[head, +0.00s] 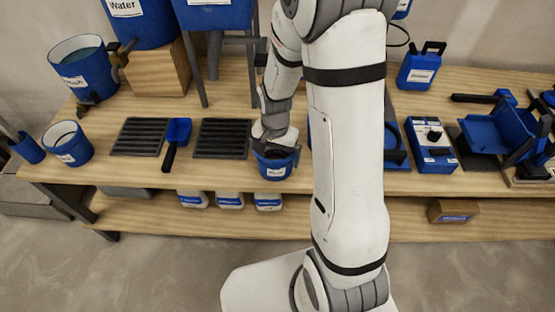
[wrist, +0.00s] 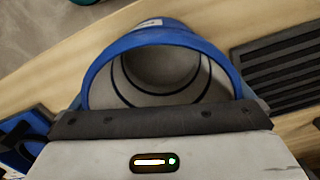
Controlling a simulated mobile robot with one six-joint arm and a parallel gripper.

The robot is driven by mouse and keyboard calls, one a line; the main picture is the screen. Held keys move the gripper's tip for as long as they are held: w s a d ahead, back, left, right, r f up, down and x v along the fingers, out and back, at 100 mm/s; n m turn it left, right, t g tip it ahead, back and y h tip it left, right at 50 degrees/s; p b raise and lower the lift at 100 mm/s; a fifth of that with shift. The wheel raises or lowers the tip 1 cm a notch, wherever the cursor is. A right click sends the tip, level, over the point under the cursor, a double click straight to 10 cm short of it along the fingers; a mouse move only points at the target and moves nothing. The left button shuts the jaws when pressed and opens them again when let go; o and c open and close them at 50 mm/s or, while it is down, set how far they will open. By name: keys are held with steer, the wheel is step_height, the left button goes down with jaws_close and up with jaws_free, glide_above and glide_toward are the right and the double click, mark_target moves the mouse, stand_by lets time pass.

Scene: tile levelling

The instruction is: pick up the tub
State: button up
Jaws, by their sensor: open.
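A small blue tub (head: 275,172) with a white label stands on the wooden bench near its front edge, right of a black slatted grate. My gripper (head: 275,143) is pointed down at its top, over the opening. In the wrist view the tub's blue rim (wrist: 165,38) and grey inside fill the middle, seen from above. The dark edge of my gripper (wrist: 160,120) covers the near part of the rim. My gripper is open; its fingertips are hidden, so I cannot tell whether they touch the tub.
Black grates (head: 222,139) and a blue scoop (head: 178,135) lie to the left. Another blue bucket (head: 67,144) stands farther left. A blue device (head: 432,145) lies to the right. White tubs (head: 229,201) stand on the lower shelf.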

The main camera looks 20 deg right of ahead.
steer(key=shift+f, duration=0.25)
steer(key=shift+c, duration=0.6)
steer(key=c, duration=0.6)
steer(key=shift+o, duration=0.2)
step_height(320, 180, up, 10)
steer(key=p, duration=0.2)
steer(key=w+f+n+p, duration=0.1)
steer(key=w+n+p, duration=0.6)
steer(key=p, duration=0.4)
steer(key=shift+w, duration=0.3)
steer(key=shift+s+d, duration=0.1)
steer(key=shift+d, duration=0.35)
